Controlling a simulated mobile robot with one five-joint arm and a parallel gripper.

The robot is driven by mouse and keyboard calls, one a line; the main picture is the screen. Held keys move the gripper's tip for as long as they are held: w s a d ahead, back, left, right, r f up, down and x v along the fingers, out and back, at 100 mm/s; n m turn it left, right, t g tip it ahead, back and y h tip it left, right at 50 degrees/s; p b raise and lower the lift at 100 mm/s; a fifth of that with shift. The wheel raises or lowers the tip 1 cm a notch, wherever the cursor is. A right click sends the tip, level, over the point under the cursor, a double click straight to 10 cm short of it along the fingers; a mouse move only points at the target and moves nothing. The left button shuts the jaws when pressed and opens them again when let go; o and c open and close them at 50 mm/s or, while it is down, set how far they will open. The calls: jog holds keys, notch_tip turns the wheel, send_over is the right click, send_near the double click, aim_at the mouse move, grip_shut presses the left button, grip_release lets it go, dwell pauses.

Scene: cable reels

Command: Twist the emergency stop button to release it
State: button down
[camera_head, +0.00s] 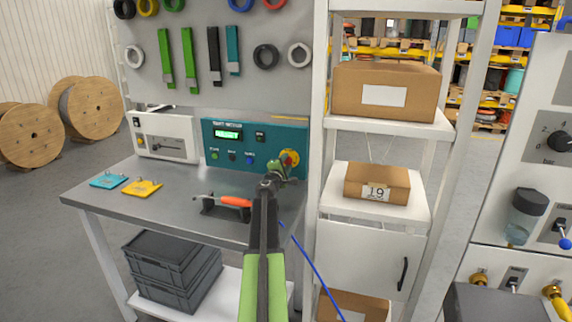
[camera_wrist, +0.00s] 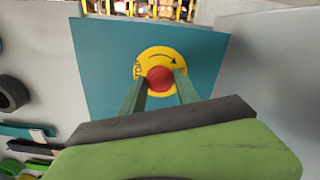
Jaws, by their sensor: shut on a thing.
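The emergency stop button (camera_wrist: 160,78) is a red round knob on a yellow disc with a curved arrow, fixed to the teal front of the tester box (camera_head: 230,150). In the head view the yellow disc (camera_head: 290,157) shows at the right end of that front, with the knob partly behind my gripper. My gripper (camera_wrist: 161,84) reaches the button from the front, one finger on each side of the red knob. The fingers are shut on the knob.
A teal plate (camera_head: 108,180) and a yellow plate (camera_head: 142,188) lie at the left. A white shelf unit with cardboard boxes (camera_head: 377,184) stands close on the right.

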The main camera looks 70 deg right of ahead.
jog(key=shift+m, duration=0.6)
jog(key=c, duration=0.9)
grip_release()
jog(key=shift+a, duration=0.15)
jog(key=a, duration=1.1)
jog(key=s+a, duration=0.1)
jog(key=a, duration=0.5)
